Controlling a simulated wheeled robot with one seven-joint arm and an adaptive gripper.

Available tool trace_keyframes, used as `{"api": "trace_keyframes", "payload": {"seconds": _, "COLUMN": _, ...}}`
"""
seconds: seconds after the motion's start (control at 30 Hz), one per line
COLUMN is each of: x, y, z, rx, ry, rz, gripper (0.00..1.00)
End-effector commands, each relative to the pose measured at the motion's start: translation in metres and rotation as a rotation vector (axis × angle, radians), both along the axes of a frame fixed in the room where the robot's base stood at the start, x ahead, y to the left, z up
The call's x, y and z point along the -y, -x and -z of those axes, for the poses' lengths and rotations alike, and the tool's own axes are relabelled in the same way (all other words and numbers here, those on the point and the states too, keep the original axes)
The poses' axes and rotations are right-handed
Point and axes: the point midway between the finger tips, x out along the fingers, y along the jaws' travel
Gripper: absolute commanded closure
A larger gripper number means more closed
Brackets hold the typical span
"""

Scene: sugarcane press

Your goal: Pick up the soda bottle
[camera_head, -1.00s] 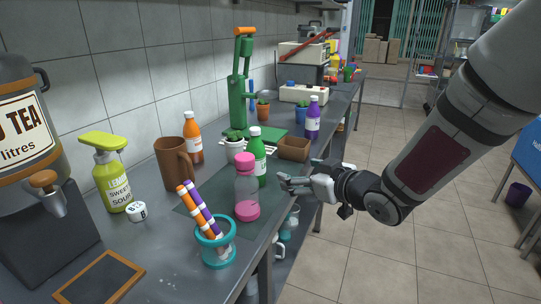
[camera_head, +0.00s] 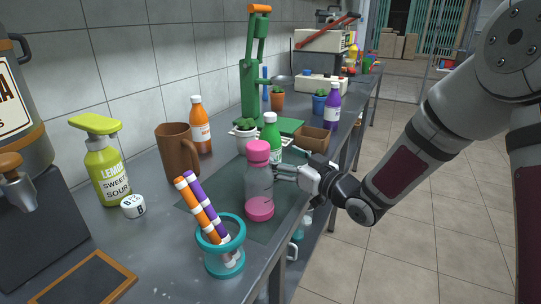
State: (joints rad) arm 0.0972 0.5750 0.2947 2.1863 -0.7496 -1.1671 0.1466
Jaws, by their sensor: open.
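Several bottles stand upright on the grey counter (camera_head: 150,262), and I cannot tell by label which is the soda bottle. An orange bottle (camera_head: 199,128) stands further left by the wall, and a purple bottle (camera_head: 332,108) further back at right. My gripper (camera_head: 286,163) is open at the right side of the green bottle, fingers pointing left. The fingertips are partly hidden by the pink-capped bottle, so contact cannot be told.
A teal cup (camera_head: 224,262) with striped sticks stands in front. A brown mug (camera_head: 178,151), a yellow-green spray bottle (camera_head: 108,170) and a white die (camera_head: 133,206) are left. A brown bowl (camera_head: 312,140) and a green press (camera_head: 254,80) stand behind. Open floor lies right.

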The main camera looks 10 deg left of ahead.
Motion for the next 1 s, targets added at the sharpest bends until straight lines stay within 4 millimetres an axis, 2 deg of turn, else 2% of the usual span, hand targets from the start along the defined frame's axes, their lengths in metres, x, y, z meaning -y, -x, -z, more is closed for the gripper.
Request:
{"api": "trace_keyframes", "payload": {"seconds": 0.43, "x": -0.036, "y": -0.034, "z": 0.001, "rx": 0.0, "ry": 0.0, "rz": 0.0, "gripper": 0.26}}
{"api": "trace_keyframes", "payload": {"seconds": 0.73, "x": -0.039, "y": -0.038, "z": 0.0, "rx": 0.0, "ry": 0.0, "rz": 0.0, "gripper": 0.26}}
{"api": "trace_keyframes", "payload": {"seconds": 0.77, "x": -0.039, "y": -0.038, "z": 0.0, "rx": 0.0, "ry": 0.0, "rz": 0.001, "gripper": 0.3}}
{"api": "trace_keyframes", "payload": {"seconds": 1.0, "x": -0.039, "y": -0.037, "z": 0.0, "rx": -0.001, "ry": 0.001, "rz": 0.001, "gripper": 0.85}}
